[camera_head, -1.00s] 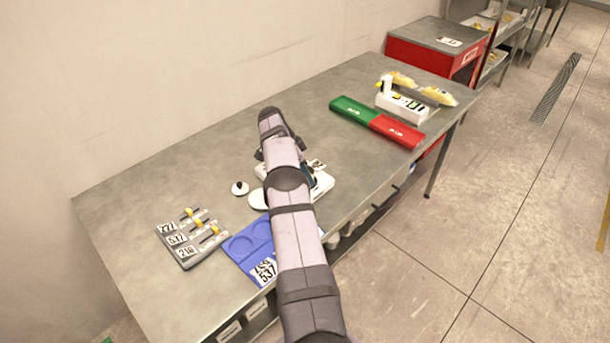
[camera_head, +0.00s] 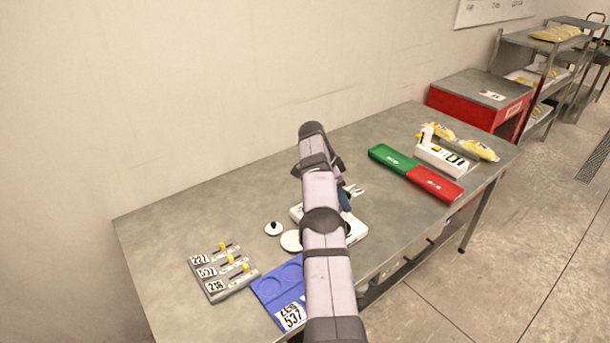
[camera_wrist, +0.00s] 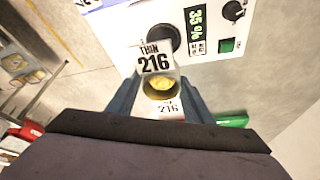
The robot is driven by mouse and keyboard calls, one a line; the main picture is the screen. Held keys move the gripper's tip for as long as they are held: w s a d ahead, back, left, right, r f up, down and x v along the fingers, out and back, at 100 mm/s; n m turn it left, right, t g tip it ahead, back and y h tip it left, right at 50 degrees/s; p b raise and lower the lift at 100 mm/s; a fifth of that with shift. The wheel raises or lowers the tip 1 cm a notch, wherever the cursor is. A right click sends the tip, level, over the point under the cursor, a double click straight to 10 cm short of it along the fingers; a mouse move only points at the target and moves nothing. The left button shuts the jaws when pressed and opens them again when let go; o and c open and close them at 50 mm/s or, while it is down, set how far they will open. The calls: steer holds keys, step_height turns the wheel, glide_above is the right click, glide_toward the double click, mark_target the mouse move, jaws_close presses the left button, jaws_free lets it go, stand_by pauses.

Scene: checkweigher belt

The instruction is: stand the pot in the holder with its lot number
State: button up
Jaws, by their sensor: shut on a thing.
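In the wrist view the two blue fingers of my gripper (camera_wrist: 160,100) are shut on a small open pot (camera_wrist: 161,84) with yellow contents. Its near label reads 216, and a white tag above its mouth reads THIN 216. The pot hangs in front of the white device. In the head view my arm hides the pot and most of the gripper; one blue finger shows at its right. A blue holder (camera_head: 269,285) with round recesses lies to the left of the arm, with a card (camera_head: 291,313) reading 537. Part of the holder is hidden by my arm.
The white device (camera_wrist: 203,36) has a 35% display, a black knob and a green button. A grey block (camera_head: 237,290) with tags 227, 537 and 216 stands left. Green (camera_head: 391,158) and red (camera_head: 434,183) trays and a white unit (camera_head: 441,159) lie at the right.

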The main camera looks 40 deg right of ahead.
steer(key=shift+w+a, duration=0.1)
steer(key=shift+w, duration=0.05)
steer(key=shift+w+a+r, duration=0.1)
steer(key=shift+w+a, duration=0.15)
steer(key=w+a+n+t, duration=0.1)
steer(key=w+a+n, duration=0.25)
steer(key=a, duration=0.35)
steer(key=w+a+r+n+t, duration=0.1)
steer(key=w+a+n+t, duration=0.1)
steer(key=a+n, duration=0.35)
steer(key=w+a+n+t, duration=0.1)
steer(key=w+a+n, duration=0.15)
steer(key=a, duration=0.55)
steer(key=s+a+n+t+y, duration=0.1)
steer(key=s+a+n, duration=0.4)
steer(key=a, duration=0.6)
steer(key=s+a+n+t+y, duration=0.1)
steer(key=s+a+n+y, duration=0.2)
steer(key=s+a+n, duration=0.3)
steer(key=s+a+f, duration=0.1)
steer(key=s+a, duration=0.2)
steer(key=a, duration=0.2)
steer(key=shift+d, duration=0.1)
